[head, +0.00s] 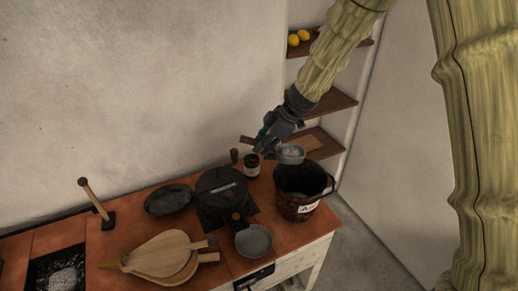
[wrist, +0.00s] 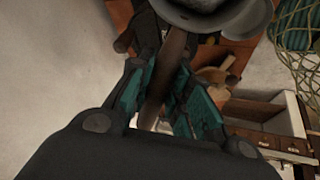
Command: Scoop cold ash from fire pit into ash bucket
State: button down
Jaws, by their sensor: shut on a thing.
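My gripper (head: 268,143) is shut on the brown handle (wrist: 160,80) of a scoop, which runs between its teal finger pads in the wrist view. The scoop's round grey bowl (head: 290,154) is level or nearly so, just above the back-left rim of the dark ash bucket (head: 300,209). Something pale grey seems to show in the bowl, too small to be sure. The bucket stands at the counter's right end, with a partly readable white label; its inside looks dark. The fire pit (head: 38,277) is at the lower left, with a grey ash heap (head: 63,280) in it.
A black lidded pot (head: 221,187), a dark pan (head: 168,200), a grey bowl (head: 253,241), wooden bellows (head: 160,256), a small dark jar (head: 252,166) and a wooden-handled tool (head: 97,204) crowd the orange counter. Shelves (head: 325,103) stand behind the bucket. The counter ends just right of it.

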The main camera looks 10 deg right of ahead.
jog(key=shift+s+d+r+y+b, duration=0.2)
jog(key=shift+y+b, duration=0.3)
jog(key=shift+b, duration=0.35)
jog(key=shift+w+d+r+y+b, duration=0.1)
jog(key=shift+d+y+b, duration=0.35)
jog(key=shift+b, duration=0.3)
jog(key=shift+d+r+y+b, duration=0.15)
jog(key=shift+r+y+b, duration=0.05)
jog(key=shift+y+b, duration=0.2)
jog(key=shift+d+r+m+t+y, duration=0.1)
jog(key=shift+d+r+y, duration=0.3)
jog(key=shift+d+y, duration=0.3)
jog(key=shift+d+r+m+t+y, duration=0.1)
jog(key=shift+d+r+y, duration=0.25)
jog(key=shift+d+y, duration=0.35)
jog(key=shift+d+r+m+t+y, duration=0.1)
jog(key=shift+d+r+y, duration=0.35)
jog(key=shift+d, duration=0.45)
jog(key=d+r+y, duration=0.2)
jog(key=d+y, duration=0.2)
jog(key=d, duration=0.1)
jog(key=shift+s+d+r+m+y+b, duration=0.2)
jog(key=shift+d+r+m+y+b, duration=0.1)
jog(key=shift+b, duration=0.05)
